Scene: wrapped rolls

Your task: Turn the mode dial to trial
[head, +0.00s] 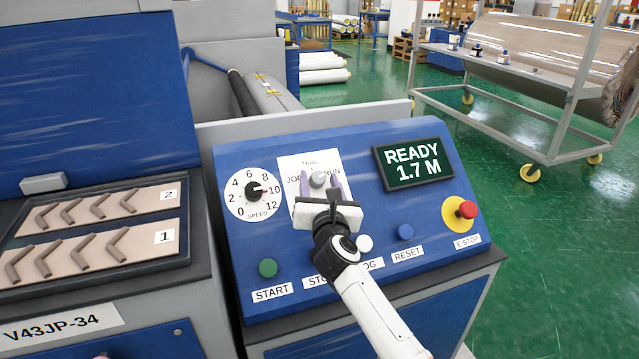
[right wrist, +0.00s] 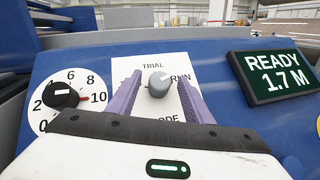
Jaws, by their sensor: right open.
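The mode dial (head: 318,180) is a grey knob on a white plate on the blue sloped panel. Whether the fingertips reach past the knob's top is hard to tell. My left gripper is not in view.
A black speed dial (head: 254,190) is left of the mode plate, and a READY 1.7 M display (head: 413,163) is right. Below are a green START button (head: 268,268), a blue RESET button (head: 405,232) and a red E-STOP (head: 467,209). My right arm partly covers the lower labels.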

